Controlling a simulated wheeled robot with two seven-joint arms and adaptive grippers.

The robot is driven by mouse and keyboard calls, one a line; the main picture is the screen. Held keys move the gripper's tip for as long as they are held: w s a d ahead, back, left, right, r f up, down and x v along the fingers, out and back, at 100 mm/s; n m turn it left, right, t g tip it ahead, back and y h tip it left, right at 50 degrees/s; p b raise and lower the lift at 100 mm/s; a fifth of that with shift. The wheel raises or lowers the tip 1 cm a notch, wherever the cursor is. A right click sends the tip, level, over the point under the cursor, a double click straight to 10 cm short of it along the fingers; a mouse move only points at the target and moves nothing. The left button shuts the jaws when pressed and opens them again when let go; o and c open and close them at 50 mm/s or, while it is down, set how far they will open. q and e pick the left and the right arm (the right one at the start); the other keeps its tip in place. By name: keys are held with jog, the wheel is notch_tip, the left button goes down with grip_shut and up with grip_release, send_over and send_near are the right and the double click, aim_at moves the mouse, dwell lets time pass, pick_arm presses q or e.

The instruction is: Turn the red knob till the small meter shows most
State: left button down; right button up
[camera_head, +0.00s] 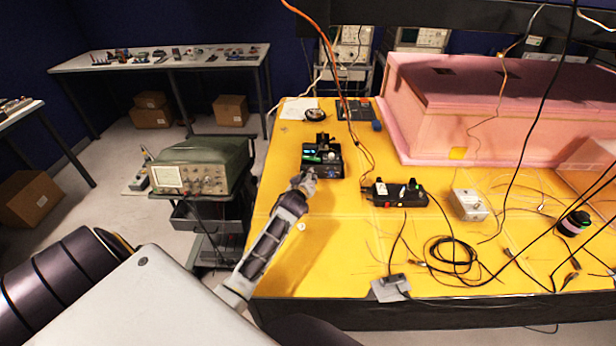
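My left gripper (306,178) reaches over the left edge of the yellow table and sits at the near side of a small black instrument (323,160) with green-lit parts. The gripper overlaps the instrument's near left corner; I cannot tell whether they touch. Its fingers are too small and dark to tell open from shut. A second black box (397,194) with small knobs on top lies to the right, clear of the gripper. I cannot make out the red knob or the small meter with certainty. My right gripper is not in view.
The yellow table (330,265) is bare at its near left. A grey metal box (469,204), coiled black cables (450,255) and a pink foam enclosure (440,135) lie to the right. An orange cable hangs above the instruments. A green oscilloscope (203,165) stands left of the table.

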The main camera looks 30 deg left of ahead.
pick_arm(q)
jog(key=shift+d+m+g+y+p, duration=0.15)
jog(key=shift+m+g+y+p, duration=0.4)
jog(key=shift+m, duration=0.85)
jog(key=shift+y, duration=0.35)
jog(key=c, duration=1.6)
grip_release()
jog(key=shift+o, duration=0.2)
jog(key=shift+v, duration=3.7)
jog(key=shift+r, duration=0.1)
